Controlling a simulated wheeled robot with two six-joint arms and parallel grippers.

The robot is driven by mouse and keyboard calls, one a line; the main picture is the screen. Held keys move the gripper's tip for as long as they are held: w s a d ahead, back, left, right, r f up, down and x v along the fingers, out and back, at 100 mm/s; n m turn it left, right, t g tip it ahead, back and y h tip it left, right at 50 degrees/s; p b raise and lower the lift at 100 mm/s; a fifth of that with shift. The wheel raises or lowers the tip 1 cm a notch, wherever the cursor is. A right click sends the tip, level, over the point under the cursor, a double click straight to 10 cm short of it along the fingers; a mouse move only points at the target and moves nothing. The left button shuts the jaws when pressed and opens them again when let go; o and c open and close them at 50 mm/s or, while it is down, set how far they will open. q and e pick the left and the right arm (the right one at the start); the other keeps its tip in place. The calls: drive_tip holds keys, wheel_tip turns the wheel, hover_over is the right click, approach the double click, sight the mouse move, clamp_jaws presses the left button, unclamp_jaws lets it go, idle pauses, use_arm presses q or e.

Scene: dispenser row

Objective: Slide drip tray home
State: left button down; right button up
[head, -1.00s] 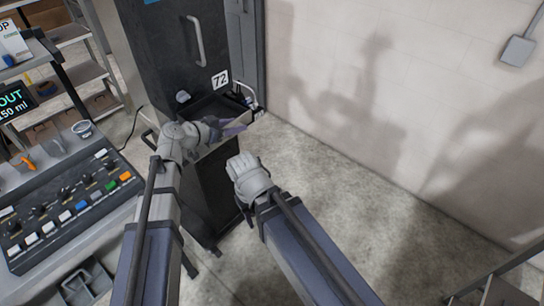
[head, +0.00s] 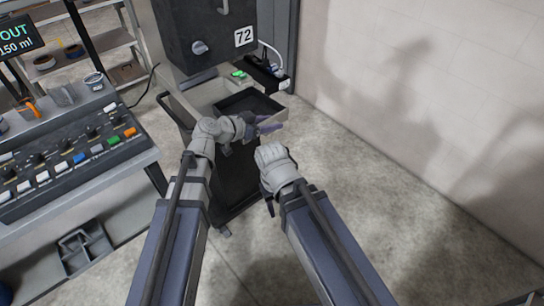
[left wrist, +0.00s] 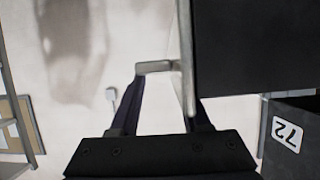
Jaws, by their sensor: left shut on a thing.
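The drip tray (head: 238,104) has a dark inside and pale walls. It sticks out towards me below the dark dispenser (head: 205,25) labelled 72. My left gripper (head: 265,126) is at the tray's front side and shut on it. The exact grip is partly hidden in the head view. In the left wrist view, a pale bar-like part (left wrist: 155,68) reaches between my left fingers (left wrist: 160,112). My right gripper (head: 268,190) hangs right of the tray, apart from it.
A control console (head: 75,165) with knobs and coloured buttons stands left, close to my left arm. A pale wall (head: 410,100) bounds the right side. The floor (head: 350,180) between wall and dispenser is clear.

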use_arm(q)
wheel_tip(320, 180, down, 6)
drive_tip(key=s+b, duration=0.1)
drive_tip(key=b, duration=0.2)
drive_tip(key=shift+s+d+b, duration=0.25)
drive_tip(key=shift+s+b, duration=0.1)
use_arm(e)
wheel_tip(320, 180, down, 6)
use_arm(q)
drive_tip(key=shift+r, duration=0.1)
drive_tip(key=w+a, duration=1)
drive_tip(key=w, duration=0.3)
drive_tip(key=shift+w+f+b, duration=0.3)
drive_tip(key=shift+w+f, duration=0.05)
drive_tip(key=shift+f, duration=0.05)
use_arm(e)
drive_tip(key=shift+f, duration=0.3)
use_arm(q)
drive_tip(key=shift+f, duration=0.2)
use_arm(e)
drive_tip(key=shift+f, duration=0.25)
use_arm(q)
drive_tip(key=shift+w+a, duration=0.1)
drive_tip(key=shift+w, duration=0.05)
idle(0.3)
